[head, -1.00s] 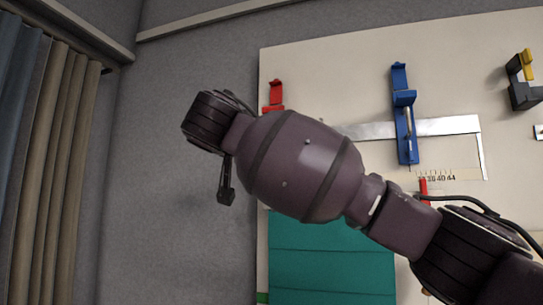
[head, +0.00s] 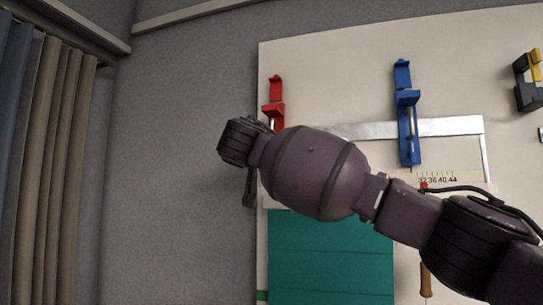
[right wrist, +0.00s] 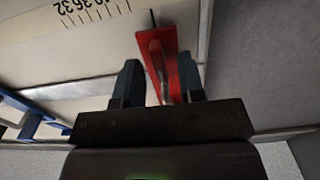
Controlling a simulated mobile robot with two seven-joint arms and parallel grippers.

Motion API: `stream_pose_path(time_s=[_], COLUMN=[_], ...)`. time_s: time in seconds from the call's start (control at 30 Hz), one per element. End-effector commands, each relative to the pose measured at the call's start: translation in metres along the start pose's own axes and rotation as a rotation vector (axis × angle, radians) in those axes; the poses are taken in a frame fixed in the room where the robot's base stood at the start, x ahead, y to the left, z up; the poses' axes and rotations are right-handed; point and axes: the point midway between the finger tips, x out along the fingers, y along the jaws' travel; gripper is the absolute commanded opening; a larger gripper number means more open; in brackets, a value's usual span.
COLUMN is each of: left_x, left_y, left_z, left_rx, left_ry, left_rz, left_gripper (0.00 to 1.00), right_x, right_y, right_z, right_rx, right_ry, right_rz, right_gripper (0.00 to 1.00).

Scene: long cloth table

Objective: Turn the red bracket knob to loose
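The red bracket (head: 275,100) is on the pale board, near its upper left edge. Its lower end is hidden behind my right arm in the head view. In the right wrist view the red bracket (right wrist: 184,70) is close up, with a grey rod-like part (right wrist: 159,70) along it; I cannot clearly make out the knob. My right gripper (right wrist: 160,78) is open, its two dark fingers apart, with the bracket's lower part seen between and behind them. I cannot tell whether they touch it. The right fingers are not clear in the head view. My left gripper is not in view.
A blue clamp (head: 406,120) and a metal square (head: 452,127) are right of the red bracket. A black and yellow clamp (head: 527,85) is at far right. A green panel (head: 330,255) lies below. Grey wall (head: 175,170) and curtains (head: 45,170) stand left.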

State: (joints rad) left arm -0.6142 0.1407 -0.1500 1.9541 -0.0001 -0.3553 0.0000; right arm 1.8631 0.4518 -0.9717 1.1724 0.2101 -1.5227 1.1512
Motion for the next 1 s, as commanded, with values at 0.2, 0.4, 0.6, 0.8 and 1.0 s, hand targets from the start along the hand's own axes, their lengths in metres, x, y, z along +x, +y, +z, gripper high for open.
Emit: stream_pose_path(time_s=[0.2,0.4,0.6,0.8,1.0], left_x=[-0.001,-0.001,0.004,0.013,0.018], left_y=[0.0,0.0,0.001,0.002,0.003], left_z=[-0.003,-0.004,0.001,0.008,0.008], left_rx=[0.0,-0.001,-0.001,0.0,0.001], left_ry=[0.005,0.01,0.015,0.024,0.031], left_rz=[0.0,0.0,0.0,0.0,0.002], left_gripper=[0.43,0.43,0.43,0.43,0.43], right_x=[0.0,0.0,-0.003,-0.004,-0.001], right_y=[0.0,0.0,-0.002,-0.002,-0.001], right_z=[0.0,0.0,-0.001,-0.002,-0.001], right_rx=[0.0,0.0,-0.022,-0.08,-0.175], right_ry=[0.0,0.0,0.006,0.009,0.004], right_rz=[0.0,0.0,-0.005,-0.006,-0.003], right_gripper=[0.09,0.0,0.0,0.0,0.0])
